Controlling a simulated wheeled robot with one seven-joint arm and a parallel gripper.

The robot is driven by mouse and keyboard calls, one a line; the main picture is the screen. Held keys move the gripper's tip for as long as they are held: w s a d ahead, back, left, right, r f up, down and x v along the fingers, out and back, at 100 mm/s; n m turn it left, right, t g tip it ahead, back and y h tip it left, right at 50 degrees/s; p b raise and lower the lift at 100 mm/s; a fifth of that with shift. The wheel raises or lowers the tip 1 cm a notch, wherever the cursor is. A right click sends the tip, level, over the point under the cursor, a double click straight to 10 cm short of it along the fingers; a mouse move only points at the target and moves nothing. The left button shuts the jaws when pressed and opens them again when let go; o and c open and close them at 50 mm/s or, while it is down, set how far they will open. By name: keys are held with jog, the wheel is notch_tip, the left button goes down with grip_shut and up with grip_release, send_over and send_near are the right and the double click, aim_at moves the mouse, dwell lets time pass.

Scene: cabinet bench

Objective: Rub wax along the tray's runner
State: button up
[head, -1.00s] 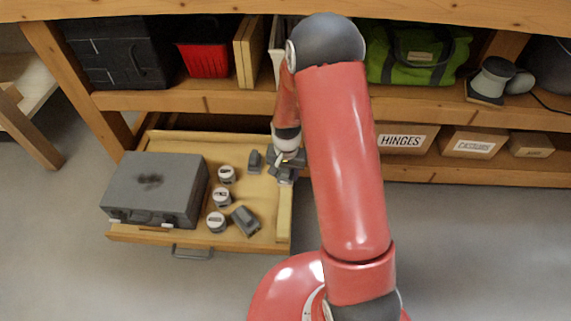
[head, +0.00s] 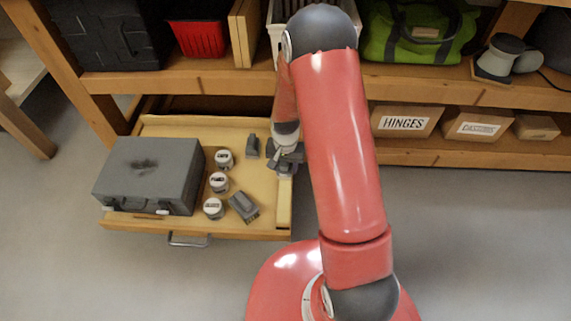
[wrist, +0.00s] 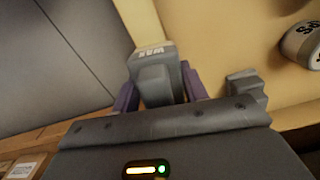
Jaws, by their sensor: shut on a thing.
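The tray (head: 165,225) is a pulled-out wooden drawer under the bench. Its right side runner (head: 284,205) is a pale strip running front to back, and a wooden edge also shows in the wrist view (wrist: 141,22). My gripper (head: 286,163) is over the tray's right edge, towards the back. In the wrist view, its purple fingers are shut on a grey wax block (wrist: 153,80) marked WAX. The block lies close over the wooden edge; I cannot tell whether it touches. My arm hides some of the area right of the tray.
In the tray are a grey case (head: 148,172), three lidded jars (head: 218,182), a grey block-like tool (head: 243,206) and a small dark grey piece (head: 252,146). Labelled boxes (head: 403,122) stand on the lower shelf at right. Floor is clear in front.

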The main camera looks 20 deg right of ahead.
jog(key=shift+f+b, duration=0.8)
jog(key=shift+f, duration=0.2)
dwell(0.5)
jog(key=shift+w+d+r, duration=0.1)
jog(key=shift+w+d, duration=0.2)
jog(key=shift+w, duration=0.55)
jog(key=shift+w+d+r, duration=0.1)
jog(key=shift+w+d, duration=0.15)
jog(key=shift+w, duration=0.6)
jog(key=shift+w+d+f+b, duration=0.1)
jog(key=shift+w+d+b, duration=0.15)
jog(key=shift+w, duration=0.7)
jog(key=shift+w+d+f+b, duration=0.15)
jog(key=shift+w+d, duration=0.2)
jog(key=shift+w, duration=0.6)
jog(key=shift+w+d+r+b, duration=0.1)
jog(key=shift+w+d+b, duration=0.15)
jog(key=shift+w, duration=0.7)
jog(key=shift+w+d, duration=0.15)
jog(key=shift+w, duration=0.15)
jog(key=shift+s, duration=0.1)
